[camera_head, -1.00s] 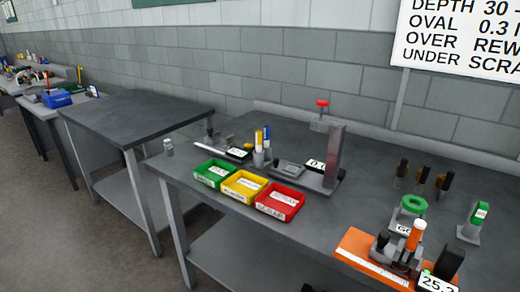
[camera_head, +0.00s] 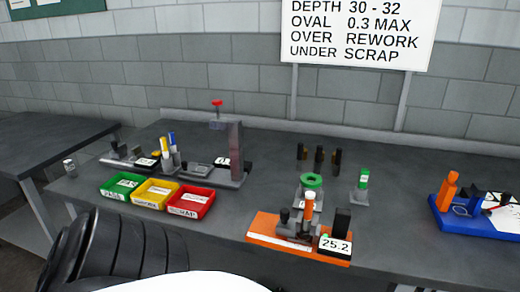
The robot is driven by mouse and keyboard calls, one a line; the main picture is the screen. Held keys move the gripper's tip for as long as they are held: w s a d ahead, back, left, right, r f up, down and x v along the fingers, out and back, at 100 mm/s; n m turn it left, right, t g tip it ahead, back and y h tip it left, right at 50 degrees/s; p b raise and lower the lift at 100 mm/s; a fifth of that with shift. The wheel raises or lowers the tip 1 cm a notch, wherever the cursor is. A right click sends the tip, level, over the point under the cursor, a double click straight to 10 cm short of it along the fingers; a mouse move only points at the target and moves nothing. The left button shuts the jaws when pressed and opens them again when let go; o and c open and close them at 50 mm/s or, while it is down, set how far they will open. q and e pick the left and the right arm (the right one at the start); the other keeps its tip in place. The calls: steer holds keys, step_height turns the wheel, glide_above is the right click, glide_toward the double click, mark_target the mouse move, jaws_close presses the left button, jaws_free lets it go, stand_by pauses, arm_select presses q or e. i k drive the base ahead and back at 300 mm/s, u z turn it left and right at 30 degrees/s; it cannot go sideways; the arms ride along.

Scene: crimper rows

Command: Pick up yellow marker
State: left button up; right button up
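The yellow marker (camera_head: 164,145) stands upright in a small pale holder (camera_head: 167,164) at the back left of the grey workbench. A blue marker (camera_head: 172,140) stands close beside it on the right. Both stand behind the coloured bins and left of the tall gauge stand. Neither of my grippers shows in the view. A black ribbed part of my arm fills the bottom left corner, well apart from the marker.
Green (camera_head: 107,191), yellow (camera_head: 140,195) and red bins (camera_head: 201,205) stand in front of the marker. A gauge stand (camera_head: 236,150) rises to its right. An orange fixture (camera_head: 262,232) and blue tray (camera_head: 440,215) lie further right. Bare bench (camera_head: 390,240) lies between those two.

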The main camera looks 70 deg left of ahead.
mark_target(164, 147)
steer(key=z, duration=1.5)
steer(key=k, duration=2.3)
steer(key=u, duration=1.25)
